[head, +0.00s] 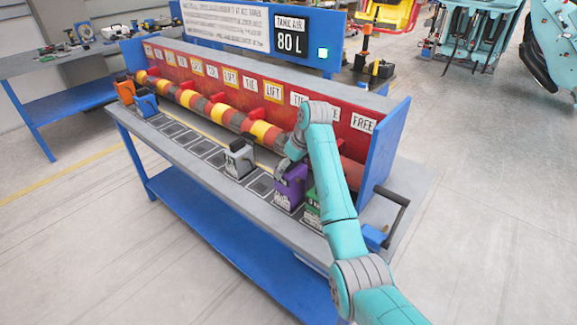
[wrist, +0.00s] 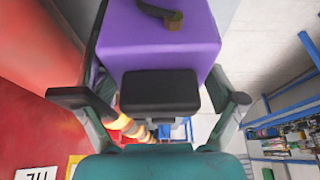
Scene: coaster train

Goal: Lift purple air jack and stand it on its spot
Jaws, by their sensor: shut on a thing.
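The purple air jack (head: 290,193) is at the near right part of the bench, between the grey jack and the green jack. My gripper (head: 290,163) is at its top, reached from the right by my teal arm, and is shut on it. The wrist view shows the purple body (wrist: 160,40) and a black block (wrist: 160,92) on it, between the two dark fingers of my gripper (wrist: 155,98). The jack looks upright in the head view. Whether its base touches the bench is hard to tell. Several dark square spots (head: 216,159) line the bench's front.
A green jack (head: 312,213) stands close on the right, partly behind my arm. A grey jack (head: 239,160) stands to the left; orange (head: 125,90) and blue (head: 146,105) jacks are at the far left. A striped roller (head: 215,110) and red labelled panel (head: 225,75) run behind.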

